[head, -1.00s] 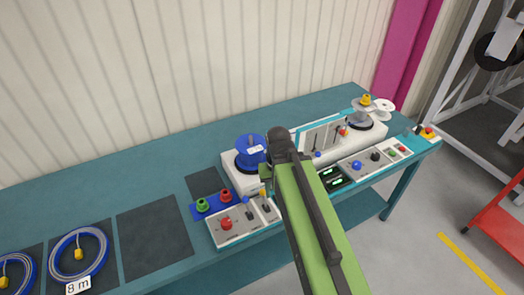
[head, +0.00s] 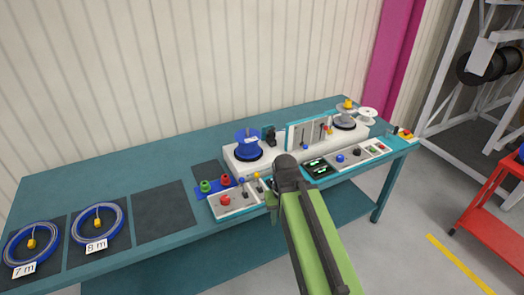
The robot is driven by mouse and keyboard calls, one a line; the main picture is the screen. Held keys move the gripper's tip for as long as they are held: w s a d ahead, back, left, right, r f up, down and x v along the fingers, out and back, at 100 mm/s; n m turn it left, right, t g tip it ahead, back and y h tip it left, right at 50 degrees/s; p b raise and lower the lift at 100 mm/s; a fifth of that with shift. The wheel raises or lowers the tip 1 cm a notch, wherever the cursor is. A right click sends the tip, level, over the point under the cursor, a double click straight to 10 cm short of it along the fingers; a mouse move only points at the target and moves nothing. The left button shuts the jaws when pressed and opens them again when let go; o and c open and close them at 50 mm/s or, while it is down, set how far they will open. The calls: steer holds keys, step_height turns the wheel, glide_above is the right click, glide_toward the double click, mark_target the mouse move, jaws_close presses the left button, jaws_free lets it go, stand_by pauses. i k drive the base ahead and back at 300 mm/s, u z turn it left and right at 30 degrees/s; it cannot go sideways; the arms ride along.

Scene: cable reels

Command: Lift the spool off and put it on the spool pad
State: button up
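A blue spool (head: 248,149) with a white label stands upright on the left end of the white machine (head: 232,165) on the teal bench. A small dark square pad (head: 207,171) lies left of the machine, bare where it shows; I cannot tell for certain that it is the spool pad. My green arm reaches up from the bottom, and its dark wrist end (head: 286,168) appears in front of the machine, right of and below the spool in the picture. My gripper's fingers are hidden behind the arm, so their opening does not show. The spool is in plain view.
A blue strip (head: 212,192) with green and red knobs and a control panel (head: 236,203) line the front. Coils marked 7 m (head: 31,248) and 8 m (head: 97,227) lie on mats, beside an empty mat (head: 163,212). A clear panel (head: 310,131) stands mid-machine. A red cart (head: 490,235) is at right.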

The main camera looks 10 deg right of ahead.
mark_target(247, 147)
steer(key=u, duration=0.35)
steer(key=i, duration=0.85)
steer(key=u, duration=1.6)
steer(key=k, duration=0.15)
steer(key=u, duration=2.15)
steer(key=k, duration=0.95)
steer(key=z, duration=1.2)
